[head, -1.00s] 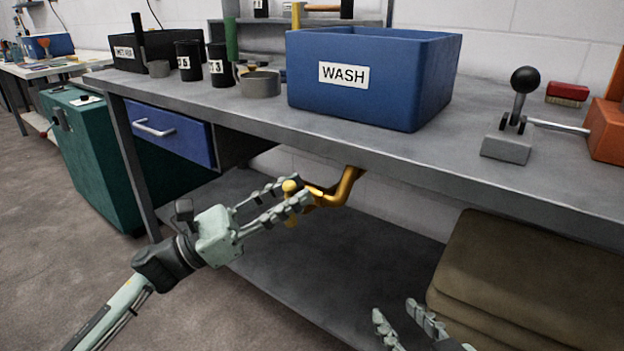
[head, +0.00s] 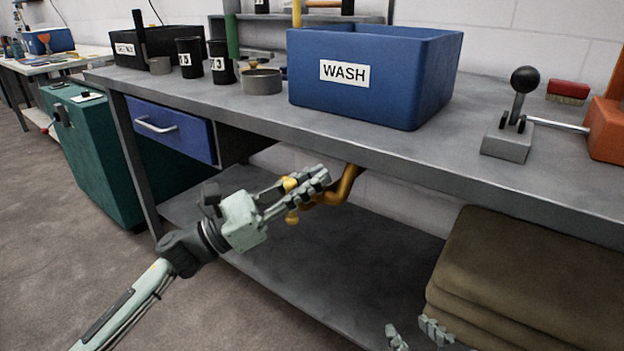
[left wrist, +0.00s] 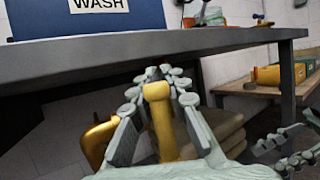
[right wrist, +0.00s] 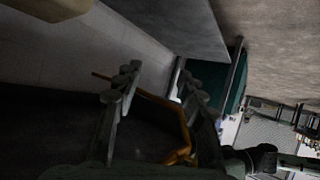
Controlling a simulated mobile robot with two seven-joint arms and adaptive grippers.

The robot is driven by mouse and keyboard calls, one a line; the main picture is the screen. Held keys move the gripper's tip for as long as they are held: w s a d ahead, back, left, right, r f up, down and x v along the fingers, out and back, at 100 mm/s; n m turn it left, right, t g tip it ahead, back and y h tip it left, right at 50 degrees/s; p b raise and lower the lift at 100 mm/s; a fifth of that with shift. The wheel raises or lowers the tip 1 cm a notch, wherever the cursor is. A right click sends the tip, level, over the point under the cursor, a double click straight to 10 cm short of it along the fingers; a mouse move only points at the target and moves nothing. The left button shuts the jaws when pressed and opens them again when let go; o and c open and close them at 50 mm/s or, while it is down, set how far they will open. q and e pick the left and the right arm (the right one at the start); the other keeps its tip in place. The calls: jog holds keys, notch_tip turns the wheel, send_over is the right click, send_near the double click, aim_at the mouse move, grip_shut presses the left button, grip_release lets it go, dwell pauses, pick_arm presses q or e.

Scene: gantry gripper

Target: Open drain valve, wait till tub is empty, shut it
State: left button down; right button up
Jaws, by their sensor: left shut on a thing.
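The blue tub labelled WASH (head: 420,85) stands on the bench; its inside floor and any water are hidden. My left gripper (head: 318,177) is shut on this handle. In the left wrist view, the yellow handle (left wrist: 160,120) stands between the fingers, with the pipe (left wrist: 95,140) to its left. My right gripper (head: 412,335) is low at the bottom edge, apart from the valve. In the right wrist view its fingers (right wrist: 160,85) are spread and empty.
The bench edge runs just above my left gripper. A lower shelf (head: 300,265) lies beneath, with folded brown cloth (head: 530,270) at right. A black-knobbed lever (head: 520,100), a pot (head: 262,82) and black cups (head: 190,60) stand on the bench.

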pick_arm(q)
jog(key=n+t+b, duration=0.1)
jog(key=n+t, duration=0.1)
jog(key=n, duration=0.1)
jog(key=a+n+t+b, duration=0.1)
jog(key=n+t+b, duration=0.1)
jog(key=n, duration=0.1)
jog(key=w+n+t+b, duration=0.1)
jog(key=n+t+b, duration=0.1)
jog(key=shift+a+r+n+t+y, duration=0.3)
jog(key=shift+n, duration=0.1)
pick_arm(e)
jog(key=a+r+t+y, duration=0.3)
jog(key=r+t, duration=0.2)
jog(key=r, duration=0.5)
jog(key=s+a+r+t+y, duration=0.1)
jog(key=a+r+t, duration=0.3)
jog(key=r, duration=0.5)
jog(key=shift+r+t+y, duration=0.35)
jog(key=shift+t+y, duration=0.55)
jog(key=shift+t, duration=0.2)
jog(key=shift+s, duration=0.1)
pick_arm(q)
jog(key=c, duration=1.6)
grip_release()
jog(key=shift+o, duration=0.2)
jog(key=shift+f, duration=0.1)
